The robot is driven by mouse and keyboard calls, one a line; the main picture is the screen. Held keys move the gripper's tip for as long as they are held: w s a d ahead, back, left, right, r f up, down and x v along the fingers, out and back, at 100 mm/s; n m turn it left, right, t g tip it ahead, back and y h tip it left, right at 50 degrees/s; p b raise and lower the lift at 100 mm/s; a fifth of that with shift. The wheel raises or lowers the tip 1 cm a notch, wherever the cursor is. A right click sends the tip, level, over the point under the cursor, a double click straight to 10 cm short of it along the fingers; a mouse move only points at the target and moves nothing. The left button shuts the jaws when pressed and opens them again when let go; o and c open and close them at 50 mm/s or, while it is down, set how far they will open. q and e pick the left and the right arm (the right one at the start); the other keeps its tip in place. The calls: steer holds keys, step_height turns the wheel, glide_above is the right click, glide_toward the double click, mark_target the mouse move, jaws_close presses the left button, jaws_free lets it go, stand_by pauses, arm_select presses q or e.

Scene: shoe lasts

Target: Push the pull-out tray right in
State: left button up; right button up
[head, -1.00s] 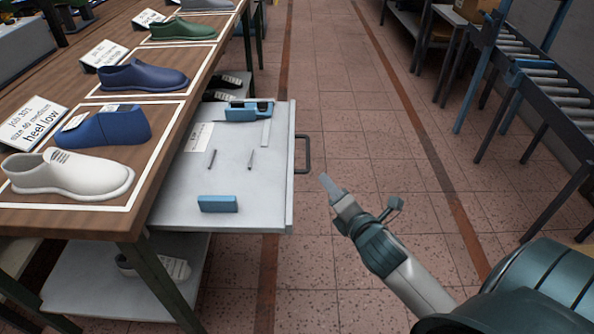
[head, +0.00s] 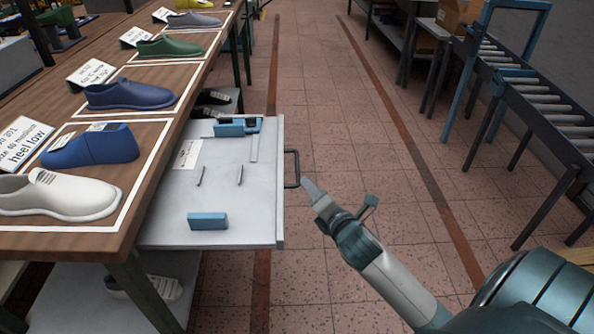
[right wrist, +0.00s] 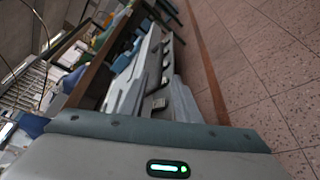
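The pull-out tray (head: 255,210) is a light grey board standing well out from under the right side of the wooden table. Its dark handle (head: 298,169) is on the front edge, facing right. On the tray lie a blue block (head: 207,221), two small pins, a blue tool and a white paper. My right gripper (head: 308,184) is just right of the handle, its tip close to it; I cannot tell whether they touch. My left gripper is not in view.
The wooden table (head: 150,200) carries several shoes and lasts with label cards. A lower shelf with shoes is under it. A tiled aisle (head: 340,120) lies free to the right, with a roller conveyor (head: 540,100) beyond it.

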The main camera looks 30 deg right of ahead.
mark_target(297, 168)
steer(key=x, duration=1.2)
steer(key=shift+c, duration=0.5)
jaws_close()
